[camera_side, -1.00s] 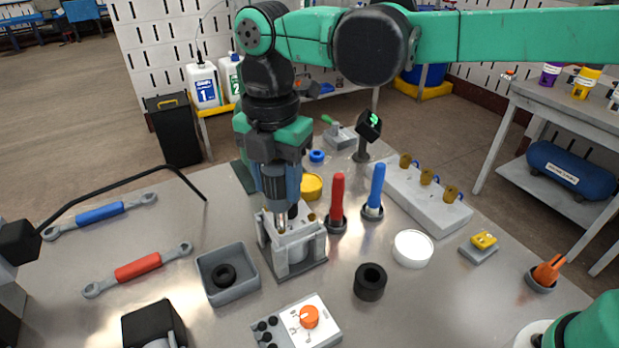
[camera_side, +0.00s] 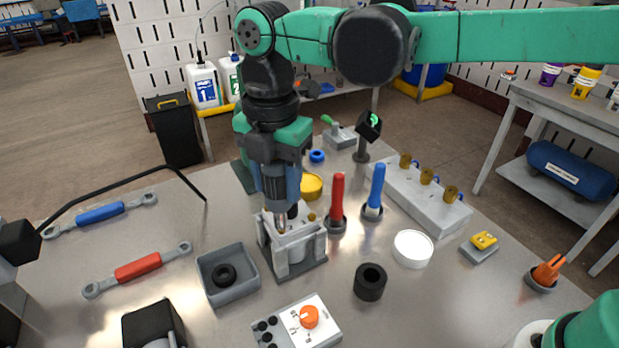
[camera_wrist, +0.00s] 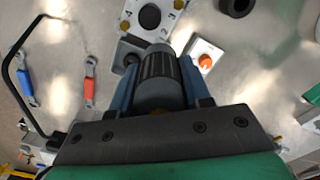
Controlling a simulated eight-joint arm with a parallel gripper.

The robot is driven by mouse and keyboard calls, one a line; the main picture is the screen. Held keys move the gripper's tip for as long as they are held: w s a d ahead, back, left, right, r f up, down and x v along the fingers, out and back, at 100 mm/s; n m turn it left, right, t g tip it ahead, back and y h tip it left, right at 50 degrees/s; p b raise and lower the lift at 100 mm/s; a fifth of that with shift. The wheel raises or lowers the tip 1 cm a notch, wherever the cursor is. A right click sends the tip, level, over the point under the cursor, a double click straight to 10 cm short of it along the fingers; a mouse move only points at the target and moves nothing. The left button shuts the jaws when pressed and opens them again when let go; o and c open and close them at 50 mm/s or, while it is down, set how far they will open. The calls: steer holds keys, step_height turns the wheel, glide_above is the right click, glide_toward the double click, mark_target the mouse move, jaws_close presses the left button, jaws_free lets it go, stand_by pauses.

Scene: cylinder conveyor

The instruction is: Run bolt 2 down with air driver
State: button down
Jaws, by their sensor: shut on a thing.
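In the wrist view the driver's dark ribbed end (camera_wrist: 160,80) sits between the two blue-grey fingers. The driver's nose is over the grey fixture block (camera_side: 308,248) and appears to reach its top; whether it touches a bolt cannot be told. A small brass-coloured head (camera_side: 312,217) shows on the block beside the nose. The numbered top plate (camera_wrist: 178,12) shows 2, 3 and 4 in the wrist view. Bolt 2 itself cannot be made out.
A grey tray (camera_side: 228,286) with a black ring and a control box with an orange knob (camera_side: 309,316) are in front. Red (camera_side: 338,197) and blue (camera_side: 376,187) handled tools stand close right of the fixture.

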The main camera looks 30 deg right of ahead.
steer(key=shift+f, duration=0.6)
stand_by(2.4)
steer(key=shift+r, duration=3.05)
